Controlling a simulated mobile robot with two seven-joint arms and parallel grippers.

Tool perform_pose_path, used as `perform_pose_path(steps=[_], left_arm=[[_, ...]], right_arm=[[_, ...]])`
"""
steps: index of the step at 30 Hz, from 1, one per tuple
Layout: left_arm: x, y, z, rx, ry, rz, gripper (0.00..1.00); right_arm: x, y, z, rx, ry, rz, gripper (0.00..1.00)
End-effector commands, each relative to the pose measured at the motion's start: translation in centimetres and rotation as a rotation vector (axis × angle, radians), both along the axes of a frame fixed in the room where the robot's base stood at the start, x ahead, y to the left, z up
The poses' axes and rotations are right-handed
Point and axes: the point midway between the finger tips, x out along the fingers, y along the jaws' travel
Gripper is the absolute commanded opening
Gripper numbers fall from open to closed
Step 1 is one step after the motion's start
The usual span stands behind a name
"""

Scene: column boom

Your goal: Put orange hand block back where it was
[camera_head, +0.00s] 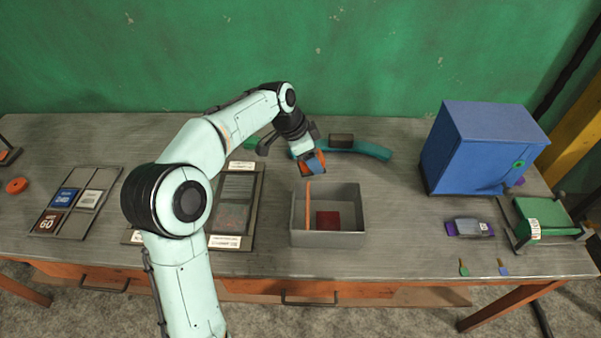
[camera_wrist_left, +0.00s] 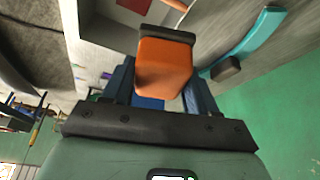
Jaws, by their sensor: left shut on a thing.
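The orange hand block (camera_wrist_left: 165,70) has a dark face on one side. My left gripper (camera_head: 316,164) is shut on it, and in the left wrist view the blue fingers (camera_wrist_left: 155,95) lie on both sides of it. In the head view the orange block (camera_head: 305,167) shows partly behind the fingers. The gripper holds it above the table, just behind the grey open box (camera_head: 347,238). The box has an orange divider and a dark red piece (camera_head: 328,220) inside. My right gripper is not in view.
A teal curved piece (camera_head: 365,149) with a dark block (camera_head: 341,140) lies behind. A blue cabinet (camera_head: 470,150), a grey-purple block (camera_head: 468,228) and a green device (camera_head: 545,218) stand right. Sanding sheets on a board (camera_head: 78,203) and a dark panel (camera_head: 237,200) lie left.

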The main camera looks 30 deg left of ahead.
Motion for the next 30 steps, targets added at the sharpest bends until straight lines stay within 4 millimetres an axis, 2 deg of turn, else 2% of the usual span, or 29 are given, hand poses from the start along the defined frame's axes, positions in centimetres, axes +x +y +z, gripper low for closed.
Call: perform_pose_path(steps=[1, 6, 9, 12, 16, 19, 30], left_arm=[[1.5, 1.7, 0.3, 0.002, -0.006, 0.106, 0.27], [5.5, 7.2, 0.4, 0.003, -0.009, 0.487, 0.27], [7.2, 9.8, 0.6, 0.003, -0.009, 0.671, 0.27], [8.3, 11.5, 0.8, 0.002, -0.008, 0.797, 0.27], [8.7, 12.5, 0.6, 0.001, -0.004, 0.875, 0.27], [8.7, 12.7, -0.8, 0.002, 0.001, 0.892, 0.27], [8.6, 12.6, -10.5, 0.001, 0.003, 0.891, 0.27]], right_arm=[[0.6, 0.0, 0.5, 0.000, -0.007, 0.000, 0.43], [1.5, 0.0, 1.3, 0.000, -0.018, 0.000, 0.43], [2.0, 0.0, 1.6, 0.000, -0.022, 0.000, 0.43], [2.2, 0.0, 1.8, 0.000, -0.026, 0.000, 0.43], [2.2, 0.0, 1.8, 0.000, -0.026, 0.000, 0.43], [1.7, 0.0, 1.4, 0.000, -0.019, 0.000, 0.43], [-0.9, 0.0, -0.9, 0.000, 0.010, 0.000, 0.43]])
